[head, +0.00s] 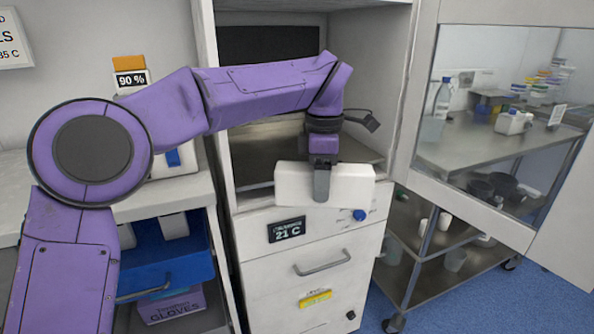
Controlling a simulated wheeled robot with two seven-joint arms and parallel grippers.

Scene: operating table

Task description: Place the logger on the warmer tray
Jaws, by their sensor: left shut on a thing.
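My left gripper (322,182) is shut on a white box-shaped thing, which I take to be the logger (350,187). The logger is held roughly level in front of the opening of the white warmer cabinet (300,238). Inside the opening is a grey metal tray surface (262,158), behind and above the logger. My arm and the logger hide part of the tray. The cabinet front below has a display reading 21 C (286,229) and a blue knob (359,215). My right gripper is not in view.
The glass-paned door (490,120) stands open on the right. Behind it is a metal cart (440,250) with bottles and cups. A left counter holds a 90 % sign (132,80), with a blue bin (175,268) and a gloves box (172,306) below. The cabinet's side walls bound the opening.

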